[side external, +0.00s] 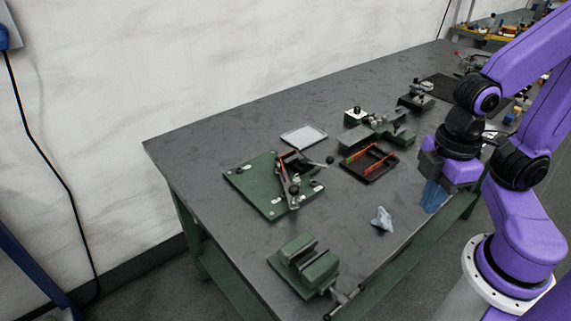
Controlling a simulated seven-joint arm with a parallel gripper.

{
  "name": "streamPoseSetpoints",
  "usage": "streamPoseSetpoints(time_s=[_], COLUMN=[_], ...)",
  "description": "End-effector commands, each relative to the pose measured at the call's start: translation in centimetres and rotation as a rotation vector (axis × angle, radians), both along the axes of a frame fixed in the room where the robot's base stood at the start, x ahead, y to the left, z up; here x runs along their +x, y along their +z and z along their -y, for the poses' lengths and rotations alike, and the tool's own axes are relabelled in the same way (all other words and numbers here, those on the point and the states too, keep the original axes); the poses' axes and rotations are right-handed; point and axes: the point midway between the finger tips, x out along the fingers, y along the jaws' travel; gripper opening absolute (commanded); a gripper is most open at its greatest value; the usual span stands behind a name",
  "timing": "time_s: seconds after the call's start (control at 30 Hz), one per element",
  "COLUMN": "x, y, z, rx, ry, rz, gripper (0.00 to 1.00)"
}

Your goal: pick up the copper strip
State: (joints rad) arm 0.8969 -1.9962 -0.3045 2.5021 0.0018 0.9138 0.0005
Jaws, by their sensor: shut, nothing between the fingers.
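A dark tray (352,172) lies near the middle of the bench. A thin orange-copper strip (378,164) stands out in it, and another orange edge shows along the tray's back left side. I cannot tell for sure which of these is the copper strip. My gripper (432,198) has bluish fingers and points down at the bench's front edge, to the right of the tray and apart from it. It is shut and empty. The exact height of its fingertips over the bench is hard to tell.
A green plate with a lever clamp (252,185) lies left of the tray. A green vise (303,265) sits at the front edge, and a crumpled pale blue cloth (382,219) is nearby. A light grey flat tray (304,136) and green blocks stand behind. The bench's left end is clear.

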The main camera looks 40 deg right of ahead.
Motion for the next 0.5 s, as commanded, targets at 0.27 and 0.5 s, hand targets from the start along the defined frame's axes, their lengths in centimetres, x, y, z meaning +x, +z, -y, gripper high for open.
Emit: streamPoseSetpoints(time_s=[0.27, 0.5], x=[0.00, 0.00], y=[0.00, 0.00], z=[0.00, 0.00], rx=[0.000, 0.000], ry=[0.000, 0.000], rz=[0.000, 0.000], gripper=[0.03, 0.33])
